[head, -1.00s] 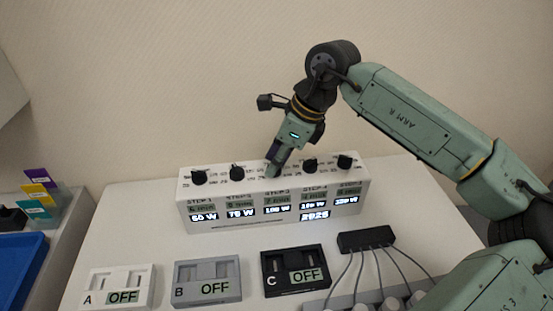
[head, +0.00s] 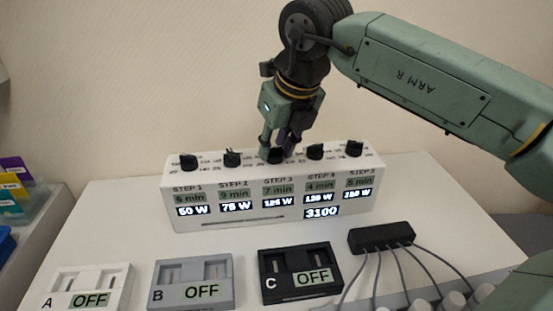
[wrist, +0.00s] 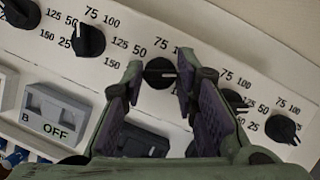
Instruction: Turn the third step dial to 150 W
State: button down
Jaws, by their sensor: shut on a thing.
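The white step panel (head: 230,207) stands on the table with five black dials along its top and a display under each. The third step dial (wrist: 160,74), a black knob with a white pointer line, sits between the fingertips of my gripper (wrist: 161,76). In the head view my gripper (head: 277,147) comes down on the third dial (head: 275,156) from above, its fingers partly hiding it. The fingers are shut on this dial. The step 3 display (head: 278,203) reads 7 min and about 125 W. The total display (head: 321,212) reads 3100.
The neighbouring dials, second (head: 232,159) and fourth (head: 315,151), stand close on either side. In front lie modules A (head: 88,276), B (head: 193,263) and C (head: 300,259), each showing OFF. A black block with cables (head: 381,240) lies at right.

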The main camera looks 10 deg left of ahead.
jog(key=m+b, duration=0.1)
jog(key=m, duration=0.1)
jog(key=m+t+h+b, duration=0.1)
jog(key=m, duration=0.1)
jog(key=shift+a+f+m+h, duration=0.1)
jog(key=shift+a+m+h, duration=0.05)
jog(key=shift+m+h, duration=0.15)
jog(key=shift+s+a+m+h+b, duration=0.1)
jog(key=shift+m+h+b, duration=0.55)
jog(key=shift+m, duration=1.65)
jog(key=shift+h, duration=0.25)
jog(key=c, duration=1.3)
grip_release()
jog(key=v, duration=1.2)
jog(key=shift+s, duration=0.1)
